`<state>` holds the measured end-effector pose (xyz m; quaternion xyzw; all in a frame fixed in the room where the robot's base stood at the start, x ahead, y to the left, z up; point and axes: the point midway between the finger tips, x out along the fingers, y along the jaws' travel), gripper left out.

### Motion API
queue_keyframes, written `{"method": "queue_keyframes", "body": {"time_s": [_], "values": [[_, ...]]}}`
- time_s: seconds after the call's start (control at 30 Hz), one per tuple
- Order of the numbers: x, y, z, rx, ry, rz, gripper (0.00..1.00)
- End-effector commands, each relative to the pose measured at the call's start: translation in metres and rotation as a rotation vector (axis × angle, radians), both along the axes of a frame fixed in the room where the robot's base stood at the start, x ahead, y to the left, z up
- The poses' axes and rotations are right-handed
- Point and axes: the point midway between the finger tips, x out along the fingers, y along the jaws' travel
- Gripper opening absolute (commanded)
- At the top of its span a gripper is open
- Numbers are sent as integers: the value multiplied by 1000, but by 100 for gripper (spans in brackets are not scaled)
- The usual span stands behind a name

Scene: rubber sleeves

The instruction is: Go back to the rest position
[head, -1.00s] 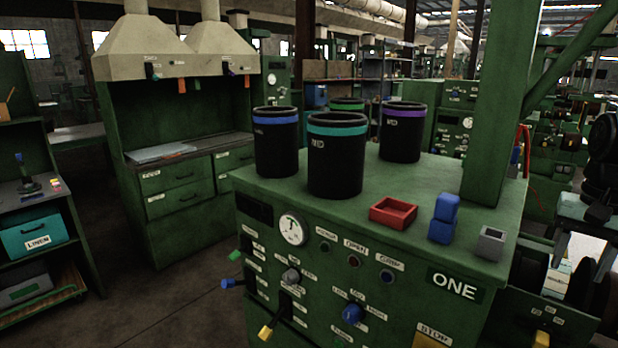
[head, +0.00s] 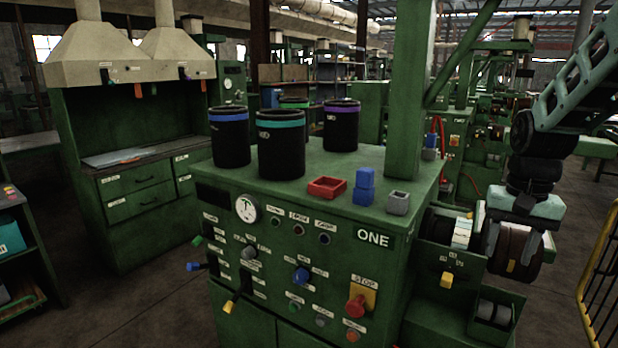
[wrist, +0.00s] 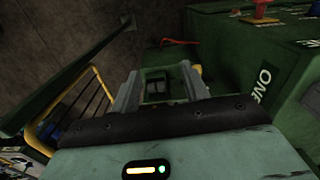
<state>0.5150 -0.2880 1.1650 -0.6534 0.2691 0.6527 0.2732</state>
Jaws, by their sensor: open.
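My gripper is on the right in the head view, beside the right end of the green machine (head: 330,250) marked ONE. A dark green machine part shows beyond the gap, apart from the fingers.
Several black bins with coloured bands, including a teal-banded one (head: 281,145), stand on the machine top. A red tray (head: 327,188), blue blocks (head: 363,187) and a grey block (head: 398,203) sit near its edge. A yellow rail (head: 600,260) stands at the right.

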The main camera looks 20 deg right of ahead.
Motion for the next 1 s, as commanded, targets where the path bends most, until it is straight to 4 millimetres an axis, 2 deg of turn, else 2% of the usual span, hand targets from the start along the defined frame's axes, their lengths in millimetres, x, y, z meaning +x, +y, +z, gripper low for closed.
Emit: {"method": "queue_keyframes", "body": {"time_s": [0.27,0.47,0.57,0.67,0.7,0.8,0.9,1.0], "values": [[14,54,-4,12,-11,178,45],[17,121,-8,26,-20,400,45],[12,167,-12,34,-25,559,45],[-7,225,-16,41,-32,775,45],[-19,250,-19,44,-31,876,45],[-56,300,-25,45,-33,1111,45],[-90,331,-30,44,-36,1294,45],[-113,346,-33,40,-36,1409,45]]}}
